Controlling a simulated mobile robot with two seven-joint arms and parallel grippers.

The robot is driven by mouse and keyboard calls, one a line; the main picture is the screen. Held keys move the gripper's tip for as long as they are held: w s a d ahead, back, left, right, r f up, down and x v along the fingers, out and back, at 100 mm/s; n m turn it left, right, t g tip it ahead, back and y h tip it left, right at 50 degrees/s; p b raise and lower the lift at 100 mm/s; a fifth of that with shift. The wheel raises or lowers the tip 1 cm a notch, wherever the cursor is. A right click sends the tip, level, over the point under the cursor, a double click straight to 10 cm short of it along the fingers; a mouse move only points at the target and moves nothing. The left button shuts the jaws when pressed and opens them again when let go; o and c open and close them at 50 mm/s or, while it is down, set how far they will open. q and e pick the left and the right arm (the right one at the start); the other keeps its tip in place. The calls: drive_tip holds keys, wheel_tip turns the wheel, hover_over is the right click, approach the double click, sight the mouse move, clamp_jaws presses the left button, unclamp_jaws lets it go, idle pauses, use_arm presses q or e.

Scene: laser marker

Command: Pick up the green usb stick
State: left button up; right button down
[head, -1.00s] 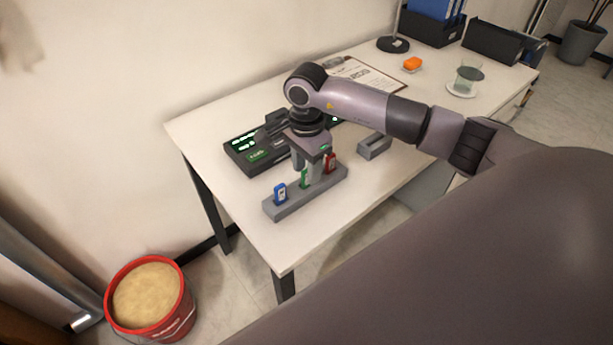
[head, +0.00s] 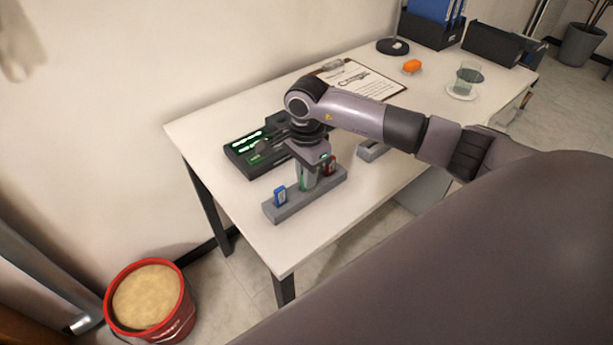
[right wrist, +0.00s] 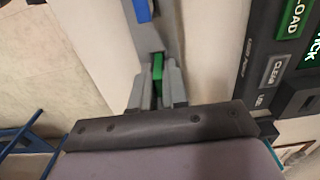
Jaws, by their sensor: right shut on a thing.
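The green usb stick (right wrist: 158,67) stands between the fingers of my right gripper (right wrist: 158,90) in the right wrist view. The fingers are shut on it. In the head view, my right gripper (head: 309,178) reaches down over the middle of a long grey holder (head: 292,211), and the fingers mostly hide the green stick. The stick appears to be still at the holder; I cannot tell whether it is lifted at all. A blue usb stick (head: 280,196) stands in the holder to the left, and a red one (head: 329,166) to the right. My left gripper is not in view.
A dark marking machine (head: 240,160) with green lit buttons stands just behind the holder. A small grey block (head: 370,153) lies to the right. The near table corner is clear.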

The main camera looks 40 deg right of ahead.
wheel_tip(320, 180, up, 20)
idle(0.4)
idle(0.4)
drive_tip(key=w+d+p, duration=0.3)
drive_tip(key=w+p, duration=0.2)
drive_tip(key=w, duration=0.5)
drive_tip(key=shift+w+d, duration=0.2)
drive_tip(key=shift+w, duration=0.1)
